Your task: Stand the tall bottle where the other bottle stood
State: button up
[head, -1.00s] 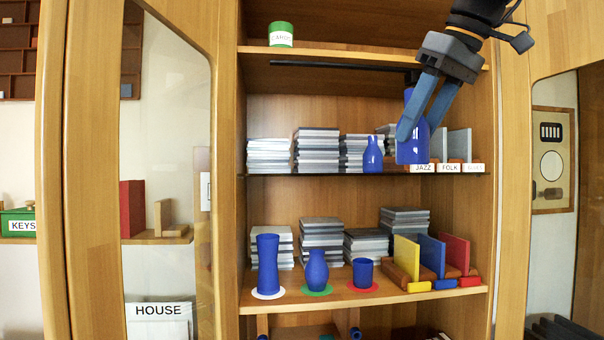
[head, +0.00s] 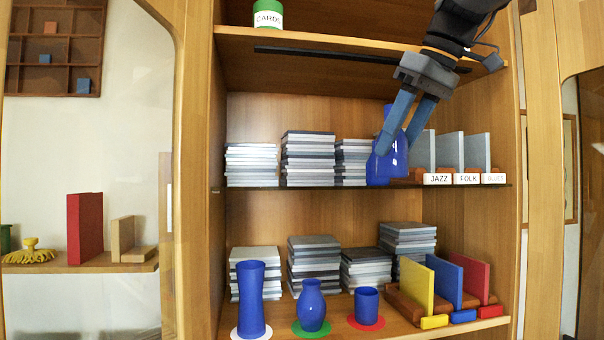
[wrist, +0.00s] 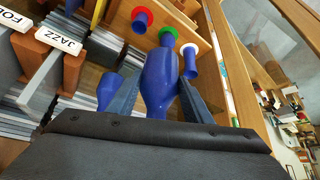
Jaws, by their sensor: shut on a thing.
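My gripper (head: 406,122) is shut on a tall blue bottle (head: 396,160), with a finger on each side of its upper part. The bottle is roughly upright, in front of the upper glass shelf (head: 290,187); I cannot tell whether it touches the shelf. It fills the middle of the wrist view (wrist: 158,80) between the fingers. A smaller blue bottle (wrist: 108,90) shows beside it in the wrist view; in the head view the held bottle mostly hides it. Below, a blue round-bodied bottle (head: 312,308) stands on a green disc (head: 300,331).
On the lower shelf, a tall blue vase (head: 250,298) stands on a white disc and a blue cup (head: 366,304) on a red disc (head: 352,323). Disc stacks (head: 307,158) line the upper shelf's back. Dividers with a JAZZ label (head: 438,179) are close right of the held bottle.

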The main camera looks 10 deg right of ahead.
jog(key=w+a+p, duration=0.1)
jog(key=w+a, duration=0.1)
jog(key=w, duration=0.1)
jog(key=w+a+p, duration=0.1)
jog(key=w+a, duration=0.1)
jog(key=w, duration=0.2)
jog(key=w+a+p, duration=0.2)
jog(key=w, duration=0.2)
jog(key=shift+a+r, duration=0.1)
jog(key=shift+a, duration=0.1)
jog(key=shift+w+a+f+p, duration=0.15)
jog(key=shift+w+a+p, duration=0.2)
jog(key=shift+w, duration=0.3)
jog(key=shift+w+a+f+p, duration=0.2)
jog(key=shift+w+a+p, duration=0.2)
jog(key=shift+w, duration=0.3)
jog(key=shift+w+a+f+p, duration=0.15)
jog(key=shift+w+a+p, duration=0.2)
jog(key=shift+w, duration=0.3)
jog(key=shift+f, duration=0.35)
jog(key=shift+f, duration=0.1)
jog(key=o, duration=1.2)
